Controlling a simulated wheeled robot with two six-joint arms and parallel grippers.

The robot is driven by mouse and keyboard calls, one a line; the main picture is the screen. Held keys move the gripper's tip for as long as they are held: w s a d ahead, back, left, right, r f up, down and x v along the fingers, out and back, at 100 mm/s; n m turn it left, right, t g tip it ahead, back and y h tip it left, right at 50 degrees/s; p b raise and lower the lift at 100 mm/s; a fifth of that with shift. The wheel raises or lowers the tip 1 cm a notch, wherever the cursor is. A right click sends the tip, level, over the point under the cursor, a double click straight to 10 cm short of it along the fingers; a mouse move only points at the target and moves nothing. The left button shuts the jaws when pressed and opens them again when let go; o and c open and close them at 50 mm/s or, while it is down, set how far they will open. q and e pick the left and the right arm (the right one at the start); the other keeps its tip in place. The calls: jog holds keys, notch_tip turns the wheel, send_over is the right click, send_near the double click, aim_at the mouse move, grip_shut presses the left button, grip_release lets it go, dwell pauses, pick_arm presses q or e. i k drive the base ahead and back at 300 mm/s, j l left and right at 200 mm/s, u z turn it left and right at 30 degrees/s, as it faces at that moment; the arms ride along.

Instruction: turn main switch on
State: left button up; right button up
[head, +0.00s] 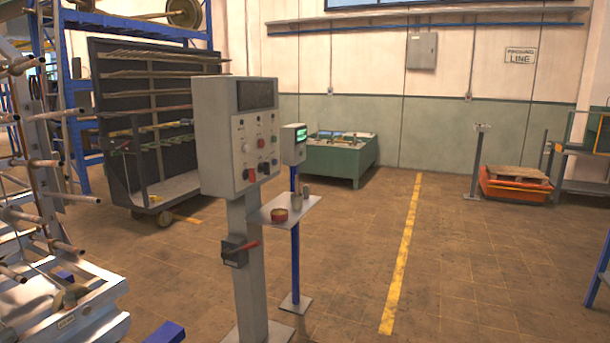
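A grey control box (238,137) with a dark display and several knobs and buttons stands on a grey post (247,290) left of the middle of the head view. Neither of my grippers is in the head view, and nothing touches the box or the lever.
A metal rack (60,290) fills the left. Open floor with a yellow line (402,255) lies to the right.

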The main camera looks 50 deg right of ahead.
aim_at(250, 174)
jog(key=z, duration=1.35)
jog(key=i+l, duration=0.2)
jog(key=i+z, duration=0.05)
jog(key=i, duration=0.05)
